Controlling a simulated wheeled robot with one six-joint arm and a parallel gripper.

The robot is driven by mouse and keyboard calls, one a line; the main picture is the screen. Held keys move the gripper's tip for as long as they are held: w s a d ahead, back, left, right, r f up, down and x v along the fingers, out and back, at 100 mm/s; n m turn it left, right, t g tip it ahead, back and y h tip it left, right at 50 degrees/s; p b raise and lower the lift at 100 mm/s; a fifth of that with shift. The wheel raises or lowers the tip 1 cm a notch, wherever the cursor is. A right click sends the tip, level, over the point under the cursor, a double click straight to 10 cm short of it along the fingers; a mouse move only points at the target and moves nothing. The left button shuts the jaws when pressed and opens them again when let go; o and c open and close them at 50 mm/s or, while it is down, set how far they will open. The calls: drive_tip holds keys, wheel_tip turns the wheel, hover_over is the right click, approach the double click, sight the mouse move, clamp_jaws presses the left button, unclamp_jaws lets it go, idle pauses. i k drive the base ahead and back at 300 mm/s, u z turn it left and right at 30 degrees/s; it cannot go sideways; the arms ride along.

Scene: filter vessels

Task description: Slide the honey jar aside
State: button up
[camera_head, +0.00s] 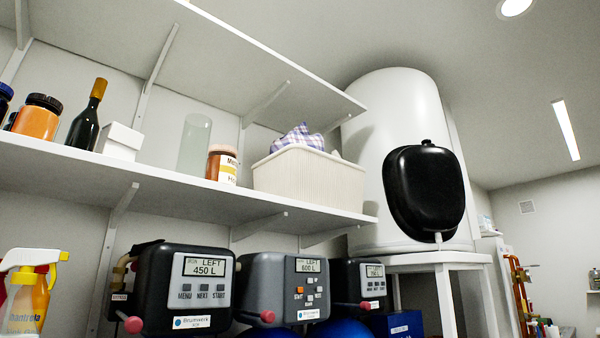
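A small jar (222,165) with an orange-brown lid and a white label stands upright on the middle shelf. Its label is turned partly to the right and reads something starting with "H"; it looks like the honey jar. It stands just left of a cream ribbed basket (308,182) and just right of a clear glass cylinder (194,145). My gripper is not in view.
The middle shelf (160,176) also holds a white box (119,142), a dark bottle (87,118) and an orange jar with a black lid (37,118). An upper shelf (235,52) overhangs it. Control units (185,290) stand below. A black rounded object (425,190) fronts a white tank (395,110).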

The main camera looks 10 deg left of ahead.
sight(221, 164)
drive_tip(key=u, duration=0.35)
drive_tip(key=i, duration=0.85)
drive_tip(key=u, duration=0.55)
